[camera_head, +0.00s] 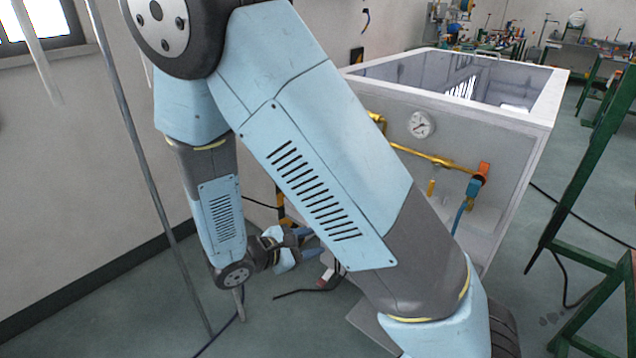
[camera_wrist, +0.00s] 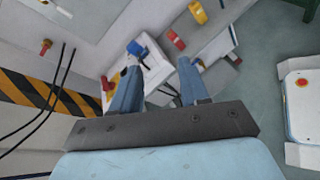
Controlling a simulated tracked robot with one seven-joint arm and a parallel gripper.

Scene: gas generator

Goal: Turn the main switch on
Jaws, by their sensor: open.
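In the wrist view, my gripper (camera_wrist: 157,66) has its two blue-grey fingers apart, with nothing visibly held. A white box (camera_wrist: 155,66) lies beyond and between the fingers, with a blue knob (camera_wrist: 137,47) on top. A small red knob (camera_wrist: 106,83) is beside the left finger. Another red knob (camera_wrist: 45,47) is on the pale wall panel at upper left. I cannot tell which of these is the main switch. In the head view, my gripper (camera_head: 307,243) is low, left of the white generator housing (camera_head: 500,140), and partly hidden by my arm.
The housing carries a gauge (camera_head: 421,124), a yellow pipe (camera_head: 430,155) and an orange-red valve part (camera_head: 484,170). Black cables (camera_wrist: 45,110) and a yellow-black striped strip (camera_wrist: 20,90) are left of my gripper. Green metal frames (camera_head: 590,170) stand at right.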

